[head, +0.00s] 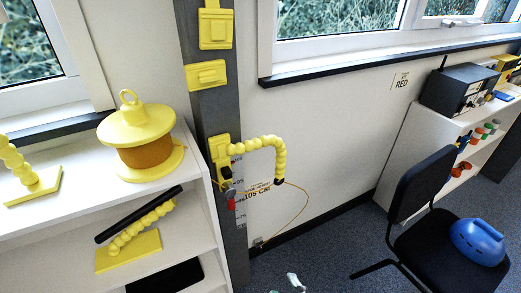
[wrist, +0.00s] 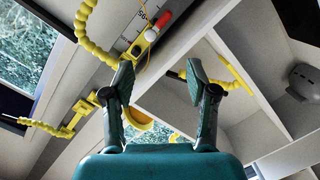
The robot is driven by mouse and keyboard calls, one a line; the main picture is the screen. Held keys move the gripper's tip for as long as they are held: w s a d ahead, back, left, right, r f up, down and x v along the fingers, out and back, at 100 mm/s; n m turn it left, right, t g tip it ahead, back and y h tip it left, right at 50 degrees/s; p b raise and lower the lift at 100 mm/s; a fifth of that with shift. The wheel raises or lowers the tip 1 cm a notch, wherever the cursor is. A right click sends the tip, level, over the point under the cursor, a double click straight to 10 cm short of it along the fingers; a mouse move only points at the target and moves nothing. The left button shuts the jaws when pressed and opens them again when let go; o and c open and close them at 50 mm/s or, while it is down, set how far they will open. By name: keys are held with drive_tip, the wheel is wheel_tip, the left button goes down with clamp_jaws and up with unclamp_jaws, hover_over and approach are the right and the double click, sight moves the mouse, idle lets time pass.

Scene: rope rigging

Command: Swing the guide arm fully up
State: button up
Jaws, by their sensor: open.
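The guide arm (head: 262,143) is a yellow beaded arm on a yellow bracket (head: 220,150) fixed to a dark grey post (head: 206,93). It runs out to the right and curves down to a dark tip. A thin orange line hangs from near the tip and loops down. In the wrist view a beaded yellow arm (wrist: 86,30), which looks like the guide arm, is beyond the left finger. My gripper (wrist: 158,72) is open, with nothing between its fingers. Small pale teal tips at the bottom of the head view (head: 292,282) look like part of it, below and apart from the guide arm.
A white shelf unit on the left holds a yellow spool (head: 144,140) and a yellow beaded piece with a black bar (head: 138,225). A black chair (head: 425,190) with a blue object (head: 478,241) stands right. Grey floor lies between.

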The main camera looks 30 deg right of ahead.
drive_tip(key=w+d+r+n+t+h, duration=0.1)
drive_tip(key=w+r+n+h, duration=0.15)
drive_tip(key=w, duration=0.45)
drive_tip(key=w+d+r+n+h, duration=0.1)
drive_tip(key=w+d+r, duration=0.1)
drive_tip(key=w+r, duration=0.35)
drive_tip(key=h, duration=0.4)
approach(260, 142)
drive_tip(key=f, duration=0.2)
drive_tip(key=shift+n+t+y, duration=0.25)
drive_tip(key=shift+n+t, duration=0.1)
drive_tip(key=shift+t, duration=0.05)
drive_tip(key=x, duration=1.1)
drive_tip(key=shift+d+r, duration=0.1)
drive_tip(key=shift+d, duration=0.25)
drive_tip(key=shift+c, duration=0.3)
clamp_jaws()
